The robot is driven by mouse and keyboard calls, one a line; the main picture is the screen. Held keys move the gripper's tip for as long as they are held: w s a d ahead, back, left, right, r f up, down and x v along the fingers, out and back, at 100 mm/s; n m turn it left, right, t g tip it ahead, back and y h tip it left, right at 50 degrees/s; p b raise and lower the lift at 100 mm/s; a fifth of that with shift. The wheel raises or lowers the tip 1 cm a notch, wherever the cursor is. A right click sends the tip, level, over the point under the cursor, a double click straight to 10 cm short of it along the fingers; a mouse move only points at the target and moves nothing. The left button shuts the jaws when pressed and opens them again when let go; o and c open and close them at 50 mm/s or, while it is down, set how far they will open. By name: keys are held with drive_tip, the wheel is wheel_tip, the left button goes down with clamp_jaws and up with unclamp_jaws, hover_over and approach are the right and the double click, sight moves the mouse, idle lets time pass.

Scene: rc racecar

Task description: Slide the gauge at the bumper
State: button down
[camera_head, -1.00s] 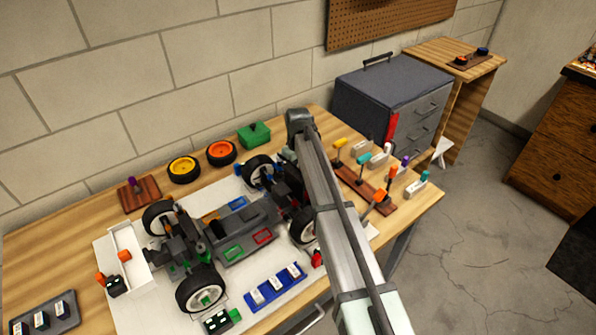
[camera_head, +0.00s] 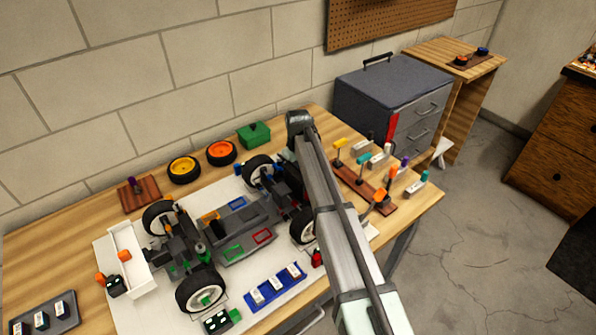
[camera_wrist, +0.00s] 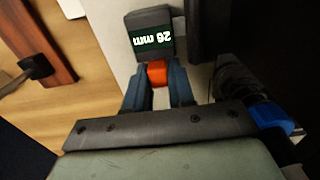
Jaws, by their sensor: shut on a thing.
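In the wrist view, the gauge (camera_wrist: 151,37) is a dark grey block with a green label reading "26 mm", upside down. Its orange grip (camera_wrist: 157,72) sits between the two blue fingers of my gripper (camera_wrist: 158,86), which is shut on it. The gauge lies ahead of the fingertips, beside dark car parts on the right. In the head view, the racecar (camera_head: 235,232) stands on a white mat; my arm covers its right end, and the gauge is hidden there. I cannot tell whether the gauge touches the bumper.
A wooden rack (camera_head: 358,185) with coloured-handled tools stands right of the car. Yellow (camera_head: 184,169) and orange (camera_head: 221,153) wheels and a green box (camera_head: 254,134) lie behind. A blue tray (camera_head: 275,287) lies in front, a white tray (camera_head: 138,281) at left.

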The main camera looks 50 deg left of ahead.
drive_tip(key=shift+w, duration=1.8)
drive_tip(key=c, duration=1.3)
unclamp_jaws()
drive_tip(key=shift+r, duration=0.1)
wheel_tip(320, 180, up, 14)
drive_tip(key=shift+f, duration=0.15)
drive_tip(key=shift+d, duration=0.1)
